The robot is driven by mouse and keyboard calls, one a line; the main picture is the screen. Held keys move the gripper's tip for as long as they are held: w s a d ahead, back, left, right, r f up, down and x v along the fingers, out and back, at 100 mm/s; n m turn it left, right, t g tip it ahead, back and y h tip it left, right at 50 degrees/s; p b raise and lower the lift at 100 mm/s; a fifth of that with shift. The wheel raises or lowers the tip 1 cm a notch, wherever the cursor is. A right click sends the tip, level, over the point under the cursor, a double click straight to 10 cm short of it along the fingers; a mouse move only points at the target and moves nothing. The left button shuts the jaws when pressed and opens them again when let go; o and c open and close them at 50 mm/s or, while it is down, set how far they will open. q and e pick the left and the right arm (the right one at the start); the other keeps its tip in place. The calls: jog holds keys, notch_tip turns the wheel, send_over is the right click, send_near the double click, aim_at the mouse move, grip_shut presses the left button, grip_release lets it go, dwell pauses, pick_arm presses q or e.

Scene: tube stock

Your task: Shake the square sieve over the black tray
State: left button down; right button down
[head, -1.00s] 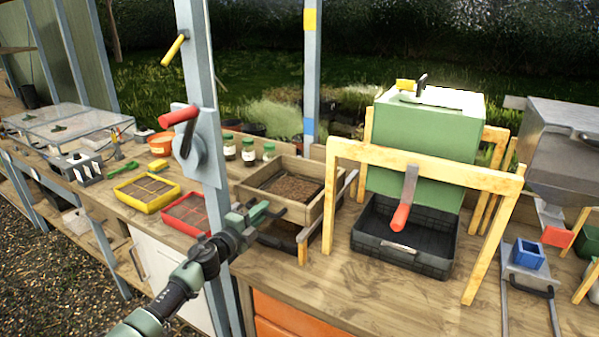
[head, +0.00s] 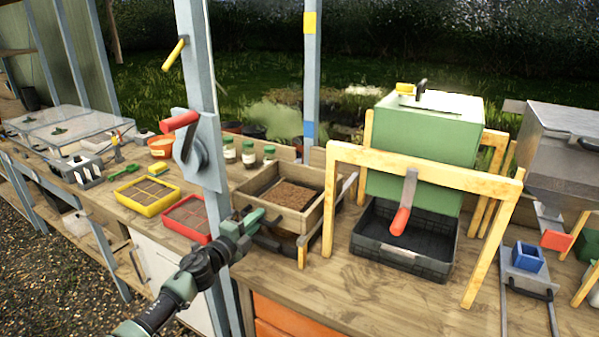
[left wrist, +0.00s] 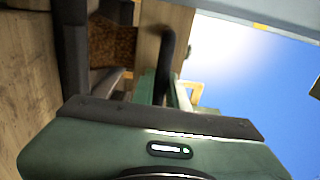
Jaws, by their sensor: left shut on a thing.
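The square sieve (head: 302,224) is a wooden frame with brown soil inside, in the middle of the head view. It sits between rails above a dark tray (head: 288,241), mostly hidden beneath it. My left gripper (head: 257,224) is shut at the sieve's near left side, on its dark handle. In the left wrist view, brown soil (left wrist: 112,45) shows beyond the jaws. The exact grip is partly hidden. My right gripper is out of view.
A black tray (head: 378,252) stands under a green hopper (head: 424,148) and a wooden frame (head: 425,170). Red (head: 205,238) and yellow (head: 150,210) trays sit at left. A grey post (head: 208,185) stands close to my arm.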

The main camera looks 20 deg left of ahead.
aim_at(270, 208)
pick_arm(q)
jog(key=w, duration=0.2)
jog(key=w+b, duration=0.1)
jog(key=w, duration=0.1)
jog(key=w+b, duration=0.1)
jog(key=w, duration=0.1)
jog(key=shift+w+d+f, duration=0.15)
jog(key=shift+w+d, duration=0.15)
jog(key=shift+w+b, duration=0.3)
grip_release()
jog(key=shift+s, duration=0.1)
